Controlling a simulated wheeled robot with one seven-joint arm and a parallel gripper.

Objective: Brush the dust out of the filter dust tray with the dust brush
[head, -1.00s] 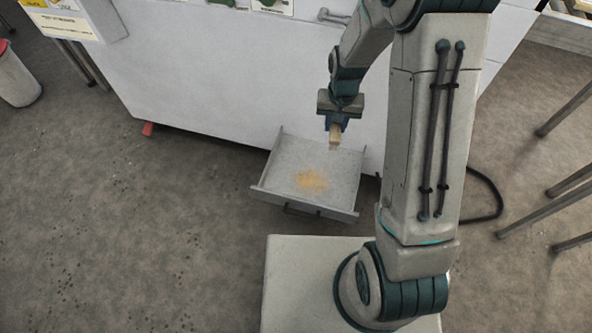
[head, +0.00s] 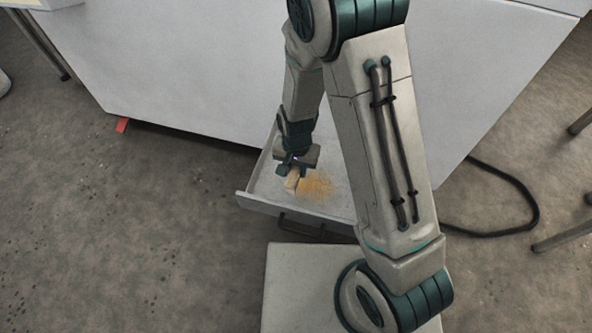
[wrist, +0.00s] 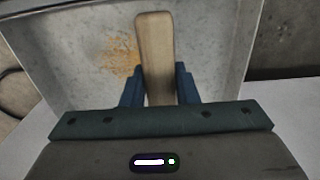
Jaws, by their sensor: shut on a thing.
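The filter dust tray (head: 262,186) is a grey drawer pulled out from the foot of the white cabinet; its rim also shows in the wrist view (wrist: 246,72). A patch of tan dust (head: 318,186) lies on its floor, and part of it shows in the wrist view (wrist: 121,56). My gripper (head: 292,172) is shut on the dust brush (head: 291,183), over the left part of the tray beside the dust. In the wrist view the brush's pale wooden handle (wrist: 155,55) stands between the blue fingers. Its bristles are hidden, and I cannot tell whether it touches the tray.
The white cabinet (head: 190,75) rises behind the tray. A black cable (head: 515,225) lies on the floor at the right, near some metal legs (head: 565,238). A red foot (head: 122,125) shows under the cabinet's left end. The floor at the left is clear.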

